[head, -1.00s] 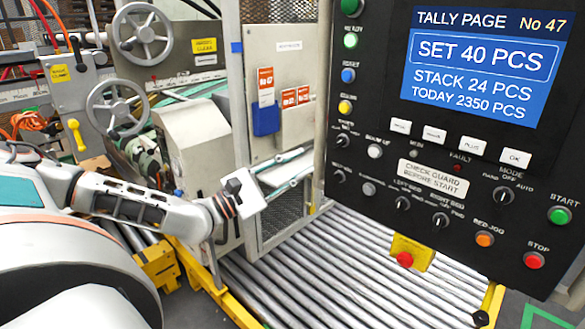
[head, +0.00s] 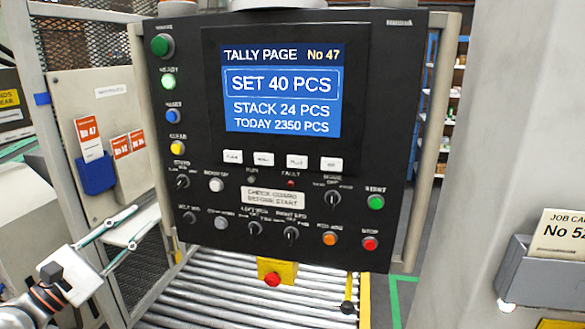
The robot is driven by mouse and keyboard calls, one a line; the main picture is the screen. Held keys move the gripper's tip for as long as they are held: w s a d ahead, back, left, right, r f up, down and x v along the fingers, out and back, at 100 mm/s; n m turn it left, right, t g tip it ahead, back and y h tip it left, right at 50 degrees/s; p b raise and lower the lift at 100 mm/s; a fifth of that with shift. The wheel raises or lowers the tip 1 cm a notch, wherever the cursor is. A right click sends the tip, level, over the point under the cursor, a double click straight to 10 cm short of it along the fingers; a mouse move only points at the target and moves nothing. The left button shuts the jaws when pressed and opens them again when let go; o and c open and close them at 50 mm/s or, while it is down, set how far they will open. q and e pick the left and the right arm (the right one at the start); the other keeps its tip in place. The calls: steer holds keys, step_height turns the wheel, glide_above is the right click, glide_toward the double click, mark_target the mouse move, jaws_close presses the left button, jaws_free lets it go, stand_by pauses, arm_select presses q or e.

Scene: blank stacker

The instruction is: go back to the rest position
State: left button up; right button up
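My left gripper (head: 140,228) is at the lower left of the head view, on the end of its white and dark arm. Its two slim fingers point up and to the right, with a gap between them, and nothing shows in the gap. It is in front of the machine's side and left of the control panel (head: 350,110). The finger ends are close to the panel's left edge in the picture; I cannot tell the distance in depth. My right gripper is out of view.
The black panel fills the middle. A yellow box with a red button (head: 271,279) hangs below it, above the rollers (head: 215,300). A mesh guard (head: 90,45) stands at left. A grey post (head: 470,130) and a card holder (head: 545,275) are at right.

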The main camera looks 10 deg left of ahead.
arm_select(q)
steer(key=s+d+f+m+g+y, duration=0.2)
steer(key=s+d+f+m, duration=0.4)
steer(key=f, duration=1)
steer(key=s+d+f+m+g+y, duration=0.2)
steer(key=s+d+f+m+g, duration=0.2)
steer(key=f+m, duration=0.7)
steer(key=s+d+f+m+g+y, duration=0.1)
steer(key=s+d+f+m+g, duration=0.2)
steer(key=s+d+f+m, duration=0.5)
step_height(320, 180, down, 14)
steer(key=shift+s+d+r+m+y, duration=0.2)
steer(key=shift+s+m+y, duration=0.2)
steer(key=shift+s, duration=0.15)
